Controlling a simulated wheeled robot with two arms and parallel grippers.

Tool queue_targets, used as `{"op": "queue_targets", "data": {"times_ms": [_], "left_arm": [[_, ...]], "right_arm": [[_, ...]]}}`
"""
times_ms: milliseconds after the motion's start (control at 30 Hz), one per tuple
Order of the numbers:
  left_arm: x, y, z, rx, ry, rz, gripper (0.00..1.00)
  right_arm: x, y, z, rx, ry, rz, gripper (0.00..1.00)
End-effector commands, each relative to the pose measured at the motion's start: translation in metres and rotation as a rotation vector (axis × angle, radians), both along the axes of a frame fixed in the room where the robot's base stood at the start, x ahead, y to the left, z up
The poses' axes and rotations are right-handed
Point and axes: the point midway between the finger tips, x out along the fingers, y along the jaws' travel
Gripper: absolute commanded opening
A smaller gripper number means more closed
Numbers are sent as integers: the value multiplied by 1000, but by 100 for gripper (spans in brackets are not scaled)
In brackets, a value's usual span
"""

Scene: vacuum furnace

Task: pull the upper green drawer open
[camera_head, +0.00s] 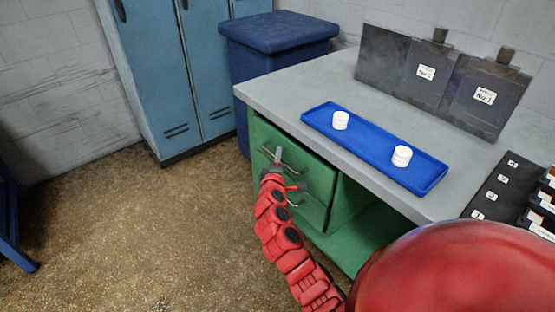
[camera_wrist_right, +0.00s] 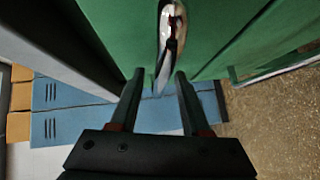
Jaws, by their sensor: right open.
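The upper green drawer (camera_head: 312,166) is in the front of the grey-topped bench and looks shut. Its slim metal handle (camera_wrist_right: 170,45) shows in the right wrist view, just ahead of and between my fingertips. In the head view, my right gripper (camera_head: 273,163) is at the drawer front and partly covers the handle. In the right wrist view, my right gripper (camera_wrist_right: 158,76) is open, its two dark fingers apart on either side of the handle's near end. I cannot tell whether either finger touches it. My left gripper is not in view.
The grey bench top (camera_head: 290,92) overhangs the drawer and carries a blue tray (camera_head: 372,150) with white round pieces. Blue lockers (camera_head: 170,70) and a blue bin (camera_head: 275,50) stand behind to the left. The brown floor (camera_head: 140,230) left of the drawers is clear.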

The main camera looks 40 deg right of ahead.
Motion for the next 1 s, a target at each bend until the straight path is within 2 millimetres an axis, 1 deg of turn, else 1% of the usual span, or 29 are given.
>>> {"op": "queue_targets", "data": {"times_ms": [200, 267, 300, 467, 500, 1000], "left_arm": [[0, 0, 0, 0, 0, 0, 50], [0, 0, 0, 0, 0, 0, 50], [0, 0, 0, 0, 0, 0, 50], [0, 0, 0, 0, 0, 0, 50], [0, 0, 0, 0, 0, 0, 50], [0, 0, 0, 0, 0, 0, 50]], "right_arm": [[0, 0, 0, 0, 0, 0, 47], [0, 0, 0, 0, 0, 0, 38], [0, 0, 0, 0, 0, 0, 31], [0, 0, 0, 0, 0, 0, 2], [0, 0, 0, 0, 0, 0, 0], [0, 0, -1, 1, 1, -1, 0]]}}
